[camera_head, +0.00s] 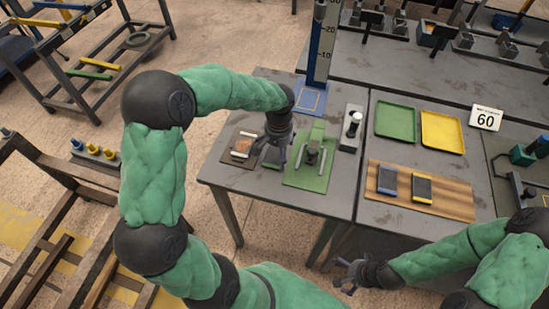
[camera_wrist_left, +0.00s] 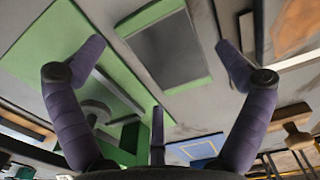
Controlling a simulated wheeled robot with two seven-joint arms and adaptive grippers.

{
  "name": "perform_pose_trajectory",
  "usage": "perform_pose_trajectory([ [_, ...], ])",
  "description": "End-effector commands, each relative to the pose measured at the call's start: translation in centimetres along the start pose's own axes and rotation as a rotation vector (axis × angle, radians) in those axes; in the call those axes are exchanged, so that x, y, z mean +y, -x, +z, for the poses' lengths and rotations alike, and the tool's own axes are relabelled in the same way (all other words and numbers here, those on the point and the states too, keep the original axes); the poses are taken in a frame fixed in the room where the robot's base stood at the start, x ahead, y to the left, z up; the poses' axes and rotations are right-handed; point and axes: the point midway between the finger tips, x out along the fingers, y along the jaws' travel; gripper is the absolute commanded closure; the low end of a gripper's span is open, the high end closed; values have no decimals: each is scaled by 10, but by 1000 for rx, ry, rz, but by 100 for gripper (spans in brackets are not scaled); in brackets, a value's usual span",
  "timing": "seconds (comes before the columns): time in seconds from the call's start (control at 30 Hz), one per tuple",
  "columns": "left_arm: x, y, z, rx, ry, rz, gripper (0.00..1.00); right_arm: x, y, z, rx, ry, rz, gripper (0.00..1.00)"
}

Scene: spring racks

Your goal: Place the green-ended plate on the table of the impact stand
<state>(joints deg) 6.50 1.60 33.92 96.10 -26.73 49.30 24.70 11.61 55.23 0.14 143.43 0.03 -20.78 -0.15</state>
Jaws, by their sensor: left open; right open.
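The green-ended plate, a dark grey slab with green ends, lies on the table beside the green stand and is partly hidden by my left gripper (camera_head: 277,152) in the head view. It shows whole in the left wrist view (camera_wrist_left: 168,48), between the spread fingers. My left gripper is open above it; contact cannot be told. A green stand (camera_head: 310,176) with rails and a central post is just right of it. Behind is a tall blue scale column (camera_head: 322,42) on a blue base with a yellow outline. My right gripper (camera_head: 350,270) is open and empty before the table.
A brown pad (camera_head: 232,157) with a light block lies left of the gripper. Right are a grey block with a white-topped knob (camera_head: 351,133), green (camera_head: 396,122) and yellow (camera_head: 442,131) trays, and a wooden board (camera_head: 450,202) bearing blue-ended and yellow-ended plates.

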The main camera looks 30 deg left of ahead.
Motion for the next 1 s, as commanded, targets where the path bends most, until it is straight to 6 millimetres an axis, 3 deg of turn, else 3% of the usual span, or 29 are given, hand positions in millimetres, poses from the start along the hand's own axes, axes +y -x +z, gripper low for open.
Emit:
perform_pose_trajectory([
  [0.1, 0, -12, 0, 0, 0, 1, 0, 2, -5, 0, 0, 0, 0, 0],
  [0.3, 0, -11, 0, 1, 1, 1, 0, 1, -3, 0, 0, 0, 0, 0],
  [0.6, 0, -9, -1, 4, 2, 1, 76, 1, -4, 0, 0, 0, 0, 0],
  [0.87, 0, -8, -1, 4, 2, 1, 77, 1, -3, 0, 0, 0, 0, 0],
  [1.0, 0, 4, -2, 6, 2, 1, 77, 0, 1, 0, 0, 0, 0, 0],
])
